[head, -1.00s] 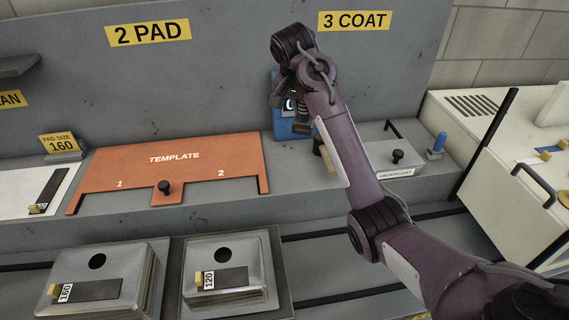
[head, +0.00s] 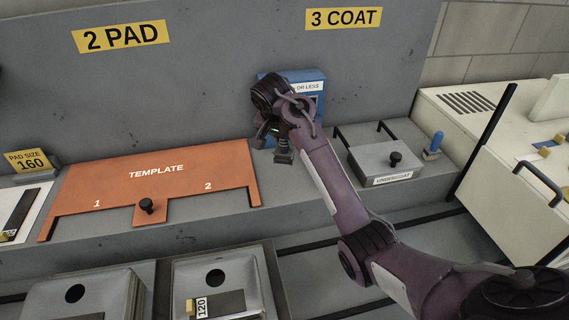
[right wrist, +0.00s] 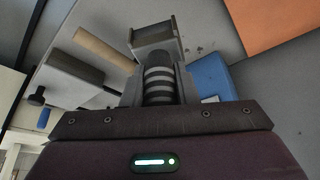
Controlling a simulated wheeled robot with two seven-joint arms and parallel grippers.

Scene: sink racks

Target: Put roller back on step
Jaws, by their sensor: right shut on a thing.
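My right gripper (head: 274,136) is in front of the blue block (head: 312,84) on the grey step (head: 215,232). In the right wrist view the gripper (right wrist: 158,88) is shut on a grey ribbed tool (right wrist: 158,76) with a square grey head. Its dark ribbed end (head: 284,156) points down in the head view. A tan cylinder (right wrist: 104,48) shows beyond it, beside the undercoat box; my arm seems to hide it in the head view. I cannot tell whether the ribbed tool or the tan cylinder is the roller. My left gripper is out of view.
The orange template (head: 165,176) lies left of the gripper. The undercoat box (head: 385,158), with knob and handles, stands right of my arm, with a blue-handled item (head: 434,146) beyond it. Metal pad boxes (head: 216,277) are in front. A cream machine (head: 470,115) stands at right.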

